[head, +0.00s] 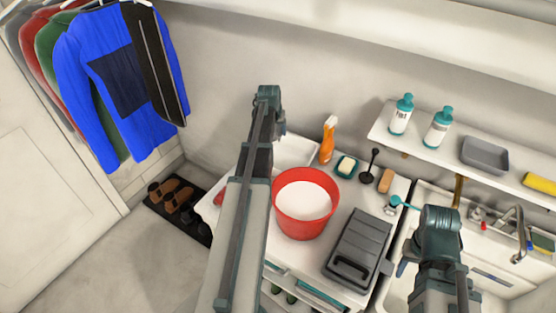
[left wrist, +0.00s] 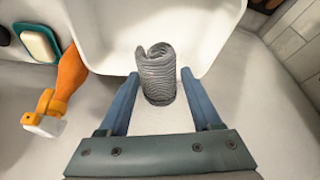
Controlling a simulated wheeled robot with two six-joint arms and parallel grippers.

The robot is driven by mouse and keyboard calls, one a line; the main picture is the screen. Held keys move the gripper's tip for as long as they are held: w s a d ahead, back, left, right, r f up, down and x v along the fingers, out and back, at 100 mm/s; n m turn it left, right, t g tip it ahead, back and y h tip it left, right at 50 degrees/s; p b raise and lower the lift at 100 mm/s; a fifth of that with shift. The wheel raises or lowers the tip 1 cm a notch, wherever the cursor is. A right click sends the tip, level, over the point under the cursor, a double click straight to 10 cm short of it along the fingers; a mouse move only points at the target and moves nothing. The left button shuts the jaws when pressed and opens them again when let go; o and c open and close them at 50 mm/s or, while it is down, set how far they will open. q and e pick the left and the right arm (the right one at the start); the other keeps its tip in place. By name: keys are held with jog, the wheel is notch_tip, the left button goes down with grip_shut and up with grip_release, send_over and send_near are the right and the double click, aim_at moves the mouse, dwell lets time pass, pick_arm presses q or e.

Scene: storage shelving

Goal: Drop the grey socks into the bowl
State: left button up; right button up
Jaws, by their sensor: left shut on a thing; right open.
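The grey socks (left wrist: 157,75) are a rolled ribbed bundle between the fingers of my left gripper (left wrist: 160,85) in the left wrist view. The gripper is shut on them, over a white tray. In the head view my left gripper (head: 279,125) is mostly hidden by its own arm, and I cannot make out the socks there. The red bowl (head: 288,221), with a white area inside, stands on the counter nearer to me than the white tray (head: 297,150). My right gripper (head: 435,262) is open and apart from the bowl, over the sink side; its fingers are mostly hidden.
An orange spray bottle (head: 327,143), a soap dish (head: 346,166) and a dark grey case (head: 358,246) stand close around the bowl. A shelf (head: 380,128) with bottles (head: 402,115) overhangs the back right. Clothes (head: 110,80) hang at the left.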

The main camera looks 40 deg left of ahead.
pick_arm(q)
jog(key=shift+s+b+x, duration=0.2)
jog(key=shift+b+x, duration=0.75)
jog(key=shift+x, duration=0.6)
pick_arm(e)
jog(key=shift+w+a+f, duration=0.2)
jog(key=shift+a+f, duration=0.05)
jog(key=shift+f, duration=0.5)
jog(key=shift+w+a+f, duration=0.15)
jog(key=shift+a+f, duration=0.05)
jog(key=shift+f, duration=0.5)
pick_arm(q)
jog(key=shift+a+f, duration=0.15)
notch_tip(320, 180, down, 6)
jog(key=b, duration=0.6)
pick_arm(e)
notch_tip(320, 180, down, 6)
jog(key=shift+f, duration=0.1)
pick_arm(q)
jog(key=o, duration=1.6)
pick_arm(e)
jog(key=shift+r, duration=0.2)
